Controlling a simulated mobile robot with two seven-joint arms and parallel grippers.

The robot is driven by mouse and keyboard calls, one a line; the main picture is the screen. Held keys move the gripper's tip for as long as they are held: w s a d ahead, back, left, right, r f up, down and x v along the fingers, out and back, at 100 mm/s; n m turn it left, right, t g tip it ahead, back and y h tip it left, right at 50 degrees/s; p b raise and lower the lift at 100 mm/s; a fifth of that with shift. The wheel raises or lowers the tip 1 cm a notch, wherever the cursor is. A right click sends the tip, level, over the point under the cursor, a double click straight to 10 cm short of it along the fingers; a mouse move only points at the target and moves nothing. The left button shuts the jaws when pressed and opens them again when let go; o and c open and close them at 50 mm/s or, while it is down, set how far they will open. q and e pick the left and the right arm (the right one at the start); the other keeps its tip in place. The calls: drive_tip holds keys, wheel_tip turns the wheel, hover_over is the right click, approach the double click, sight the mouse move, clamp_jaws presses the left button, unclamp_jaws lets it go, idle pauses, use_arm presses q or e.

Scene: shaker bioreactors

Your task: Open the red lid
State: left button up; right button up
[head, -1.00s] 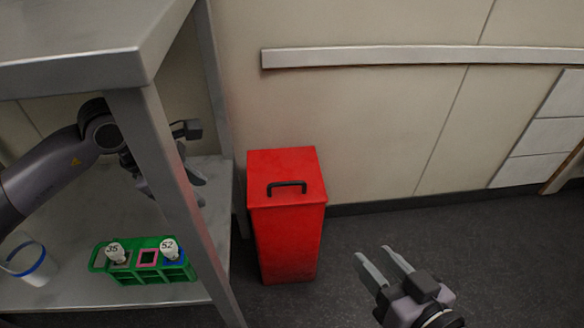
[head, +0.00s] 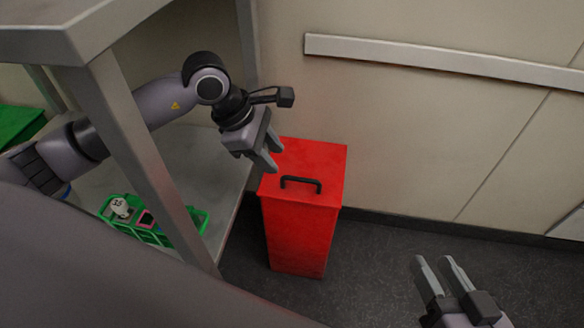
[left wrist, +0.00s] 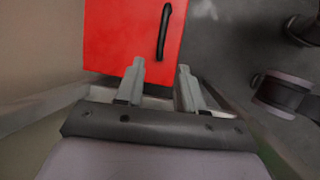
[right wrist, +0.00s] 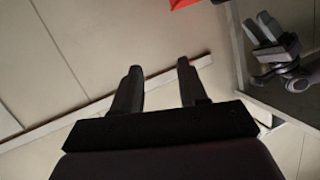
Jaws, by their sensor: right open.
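A tall red bin (head: 298,235) stands on the dark floor beside the metal shelf. Its flat red lid (head: 306,160) is shut and carries a black handle (head: 300,184). My left gripper (head: 272,158) is open and empty, at the lid's left edge in the head view. The left wrist view shows its fingers (left wrist: 160,80) just short of the red lid (left wrist: 125,35), with the handle (left wrist: 164,32) beyond them. My right gripper (head: 440,272) is open and empty over the floor, right of the bin. The right wrist view shows its fingers (right wrist: 158,88) apart.
The metal shelf (head: 190,190) with its upright leg (head: 140,150) is left of the bin. A green rack (head: 190,222) with a capped tube sits on the lower shelf. A wall with a white rail (head: 440,58) is behind. Floor to the right is clear.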

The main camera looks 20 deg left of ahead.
sight(289, 177)
use_arm(q)
drive_tip(key=b+x, duration=0.2)
drive_tip(key=x, duration=0.3)
drive_tip(key=shift+f, duration=0.25)
drive_tip(key=shift+w+d+f, duration=0.15)
drive_tip(key=shift+d+f, duration=0.05)
drive_tip(key=shift+f, duration=0.3)
use_arm(e)
drive_tip(key=shift+s+d+n+t+h, duration=0.3)
drive_tip(key=shift+d+n+t, duration=0.2)
drive_tip(key=shift+d+t, duration=0.15)
use_arm(q)
clamp_jaws()
